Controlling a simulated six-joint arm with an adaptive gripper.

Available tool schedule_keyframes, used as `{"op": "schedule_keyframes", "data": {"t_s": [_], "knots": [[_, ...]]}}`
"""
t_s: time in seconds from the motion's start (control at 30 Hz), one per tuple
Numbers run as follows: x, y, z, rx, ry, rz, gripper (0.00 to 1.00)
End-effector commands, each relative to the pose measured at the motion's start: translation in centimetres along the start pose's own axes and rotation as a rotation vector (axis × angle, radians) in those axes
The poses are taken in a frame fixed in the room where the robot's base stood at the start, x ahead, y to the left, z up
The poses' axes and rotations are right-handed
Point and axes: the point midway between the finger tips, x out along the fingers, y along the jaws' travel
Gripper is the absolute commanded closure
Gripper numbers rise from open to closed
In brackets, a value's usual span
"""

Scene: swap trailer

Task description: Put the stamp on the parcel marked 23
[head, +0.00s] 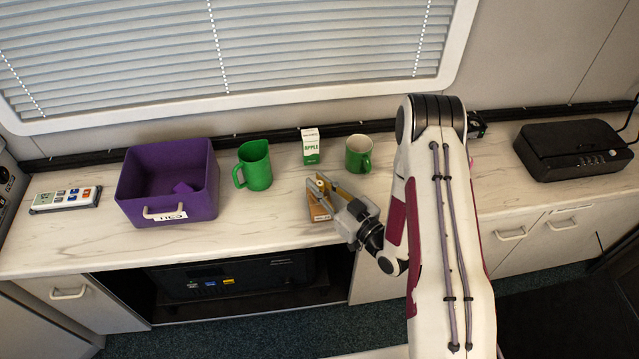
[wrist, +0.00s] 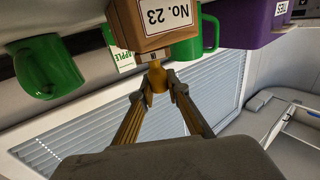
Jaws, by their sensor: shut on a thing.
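The parcel (head: 319,209), a small brown box, stands near the counter's front edge. In the wrist view, which is upside down, the parcel (wrist: 126,26) shows a white label reading "No. 23". My gripper (head: 328,186) is shut on the stamp (head: 320,182), a small yellowish-brown piece. In the wrist view the stamp (wrist: 158,79) sits between the fingertips, right at the parcel's top side. I cannot tell whether it touches the parcel.
Behind stand a green jug (head: 257,167), an "APPLE" carton (head: 310,148) and a green mug (head: 358,155). A purple bin (head: 137,199) is left, beside a keypad device (head: 66,199). A black router (head: 572,150) is far right. The counter between bin and parcel is clear.

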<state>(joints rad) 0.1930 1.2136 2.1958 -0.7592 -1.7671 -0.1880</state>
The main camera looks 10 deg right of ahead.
Motion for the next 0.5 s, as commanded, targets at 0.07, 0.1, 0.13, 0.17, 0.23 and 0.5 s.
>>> {"op": "schedule_keyframes", "data": {"t_s": [0.07,0.1,0.13,0.17,0.23,0.5], "knots": [[-0.01,-0.01,0.17,0.0,0.0,0.0,1.0],[-0.01,-0.01,0.26,0.0,0.0,0.0,1.0],[-0.01,-0.01,0.32,0.0,0.0,0.0,1.0],[-0.01,-0.01,0.29,0.0,-0.001,0.0,0.77],[-0.01,-0.01,0.27,0.0,-0.001,0.0,0.68],[0.0,0.0,0.25,0.0,0.0,0.0,0.68]]}}
